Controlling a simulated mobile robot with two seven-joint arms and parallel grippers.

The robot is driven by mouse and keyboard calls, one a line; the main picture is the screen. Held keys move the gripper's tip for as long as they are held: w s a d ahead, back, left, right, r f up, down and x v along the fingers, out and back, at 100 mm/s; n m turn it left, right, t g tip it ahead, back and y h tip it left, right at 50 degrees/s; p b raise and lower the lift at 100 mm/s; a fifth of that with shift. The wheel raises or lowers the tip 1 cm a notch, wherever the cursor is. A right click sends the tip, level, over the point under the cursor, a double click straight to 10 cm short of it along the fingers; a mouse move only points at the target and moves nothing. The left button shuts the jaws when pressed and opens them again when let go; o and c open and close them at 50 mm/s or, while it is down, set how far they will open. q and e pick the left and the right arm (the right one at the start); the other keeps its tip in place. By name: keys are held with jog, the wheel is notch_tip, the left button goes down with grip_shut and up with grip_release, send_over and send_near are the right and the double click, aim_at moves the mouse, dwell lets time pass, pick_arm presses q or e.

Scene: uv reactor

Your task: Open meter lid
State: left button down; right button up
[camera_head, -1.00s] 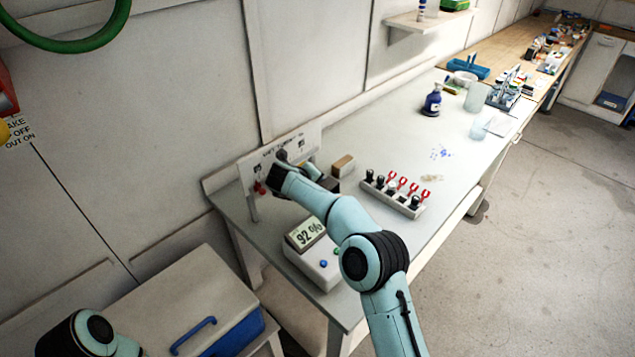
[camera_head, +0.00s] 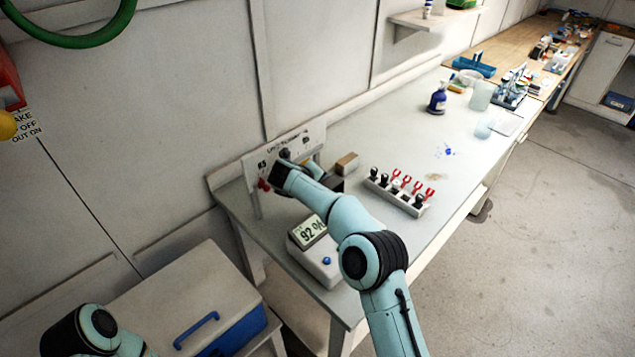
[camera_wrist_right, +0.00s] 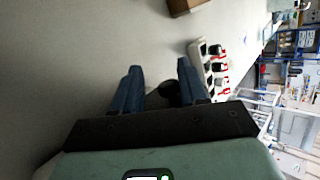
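A white box with a tilted display reading "92 %" (camera_head: 312,232) and a blue button stands at the near end of the bench, beside my right arm. I cannot make out a lid on it. My right gripper (camera_wrist_right: 158,68) is open in the right wrist view, its two dark blue fingers apart. A dark round object (camera_wrist_right: 169,93) shows low between the fingers, partly hidden by the gripper body; I cannot tell if they touch. In the head view a dark object (camera_head: 334,182) shows just right of my right wrist. My left gripper is out of view.
An upright white panel (camera_head: 313,135) with a red part stands by the wall near my right wrist. A small brown block (camera_head: 347,163) and a white rack (camera_head: 405,203) with black and red tools are nearby. Bottles stand farther back. The bench centre is mostly clear.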

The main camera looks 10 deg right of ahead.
jog(key=shift+s+a+r, duration=0.2)
jog(key=shift+a+r, duration=0.05)
jog(key=shift+r, duration=0.25)
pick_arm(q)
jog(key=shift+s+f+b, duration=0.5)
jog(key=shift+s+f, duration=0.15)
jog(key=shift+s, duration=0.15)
pick_arm(e)
jog(key=v, duration=1.2)
jog(key=shift+s+a, duration=0.1)
jog(key=shift+s, duration=0.05)
